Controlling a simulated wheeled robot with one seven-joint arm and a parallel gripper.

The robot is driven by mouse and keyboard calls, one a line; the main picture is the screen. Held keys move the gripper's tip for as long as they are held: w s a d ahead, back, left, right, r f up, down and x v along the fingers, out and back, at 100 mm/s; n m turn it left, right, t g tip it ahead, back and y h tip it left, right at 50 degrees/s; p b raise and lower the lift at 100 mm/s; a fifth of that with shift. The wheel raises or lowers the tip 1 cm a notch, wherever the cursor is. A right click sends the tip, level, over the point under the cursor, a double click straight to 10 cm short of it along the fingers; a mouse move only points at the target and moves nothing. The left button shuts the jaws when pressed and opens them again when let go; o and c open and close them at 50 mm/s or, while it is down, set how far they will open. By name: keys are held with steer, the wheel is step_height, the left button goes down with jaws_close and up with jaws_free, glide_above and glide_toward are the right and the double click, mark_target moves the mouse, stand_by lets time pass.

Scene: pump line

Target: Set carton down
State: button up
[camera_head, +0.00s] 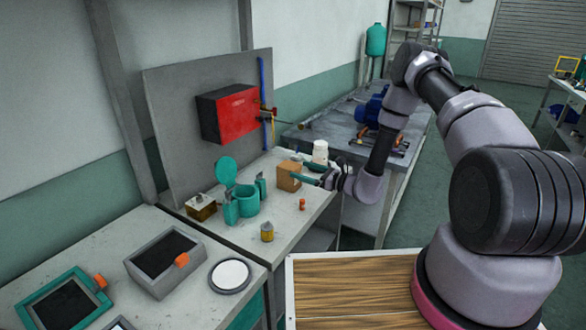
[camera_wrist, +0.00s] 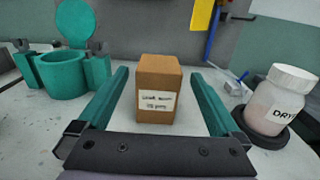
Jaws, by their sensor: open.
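The carton (camera_head: 289,176) is a small brown box with a white label, standing upright on the grey bench (camera_head: 285,228). In the wrist view the carton (camera_wrist: 158,88) stands between the two green fingers of my gripper (camera_wrist: 160,84). The fingers are spread, with a visible gap on each side of the carton. In the head view my gripper (camera_head: 308,173) reaches in from the right at the carton's height. The carton's far side is hidden.
A teal lidded pot (camera_head: 246,200) stands left of the carton. A white labelled bottle (camera_wrist: 278,100) sits on a dark round base to the right. An orange-capped item (camera_head: 302,204) and a yellow-brown container (camera_head: 267,232) stand nearer the front. A red box (camera_head: 228,113) hangs on the panel behind.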

steer(key=v, duration=0.6)
steer(key=s+a+r+n+g+h, duration=0.1)
steer(key=s+r+n+g, duration=0.3)
steer(key=r, duration=0.5)
steer(key=s+r+n+g, duration=0.3)
steer(key=s+r+n, duration=0.15)
steer(key=r, duration=0.45)
steer(key=s+a+r+n+g+h, duration=0.1)
steer(key=s+r+n+g, duration=0.2)
steer(key=r+n, duration=0.45)
steer(key=s+d+r+n+t+h, duration=0.4)
steer(key=s+d+r+t+h, duration=0.3)
steer(key=s+r, duration=1.1)
steer(key=d+h, duration=0.4)
steer(key=d, duration=0.3)
steer(key=shift+d+n, duration=0.3)
steer(key=shift+d, duration=0.05)
steer(key=shift+s, duration=0.15)
